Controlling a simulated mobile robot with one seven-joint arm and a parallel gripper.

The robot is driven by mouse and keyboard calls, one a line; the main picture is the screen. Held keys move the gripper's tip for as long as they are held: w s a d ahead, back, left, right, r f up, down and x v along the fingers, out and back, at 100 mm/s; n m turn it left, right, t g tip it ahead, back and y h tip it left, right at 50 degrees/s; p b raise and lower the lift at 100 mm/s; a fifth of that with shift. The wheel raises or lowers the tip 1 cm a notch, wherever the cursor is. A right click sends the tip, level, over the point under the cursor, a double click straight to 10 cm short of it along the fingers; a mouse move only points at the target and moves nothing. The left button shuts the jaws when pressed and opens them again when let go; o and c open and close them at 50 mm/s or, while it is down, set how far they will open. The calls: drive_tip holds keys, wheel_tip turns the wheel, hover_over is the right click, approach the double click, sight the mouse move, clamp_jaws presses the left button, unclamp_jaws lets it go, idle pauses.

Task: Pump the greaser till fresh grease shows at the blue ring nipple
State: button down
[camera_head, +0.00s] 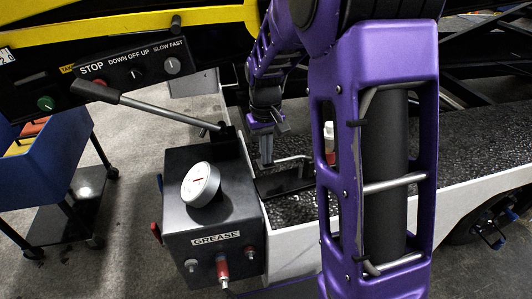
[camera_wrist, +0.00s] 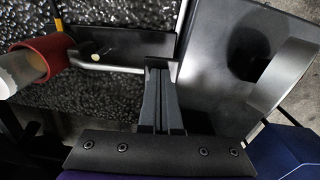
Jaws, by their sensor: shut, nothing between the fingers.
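The greaser is a dark grey box (camera_head: 218,222) labelled GREASE, with a round white gauge (camera_head: 200,184) on top. Its pump lever (camera_head: 165,112) slants up to the left from a black mount, ending in a black grip. Several fittings line its front, one with red (camera_head: 222,265). No grease is clearly visible. My gripper (camera_head: 266,160) is shut and empty, behind the box beside a bent metal rod (camera_head: 292,160). In the wrist view, its fingers (camera_wrist: 158,72) overlap the rod; contact is unclear.
A black control panel (camera_head: 130,72) with STOP and knobs hangs above left. A blue cart (camera_head: 45,150) stands at left. A white-edged bed of black granules (camera_head: 460,150) runs right. A red-collared pale tube (camera_wrist: 45,55) lies left of my fingers in the wrist view.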

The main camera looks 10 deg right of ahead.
sight(260, 165)
drive_tip(key=f+h+b, duration=0.1)
drive_tip(key=f, duration=0.1)
drive_tip(key=a+f+h+b, duration=0.1)
drive_tip(key=f, duration=0.1)
drive_tip(key=shift+s+a+f+h+b, duration=0.1)
drive_tip(key=shift+f+h+b, duration=0.25)
drive_tip(key=shift+f+h, duration=0.05)
drive_tip(key=shift+s+f, duration=0.1)
drive_tip(key=shift+f, duration=0.45)
drive_tip(key=shift+r+p, duration=0.4)
drive_tip(key=shift+r, duration=0.15)
drive_tip(key=a+p+v, duration=0.1)
drive_tip(key=p+v, duration=0.2)
drive_tip(key=v, duration=1)
drive_tip(key=shift+s+a+p, duration=0.15)
drive_tip(key=shift+a+p, duration=0.1)
drive_tip(key=shift+p, duration=0.1)
drive_tip(key=shift+r, duration=0.1)
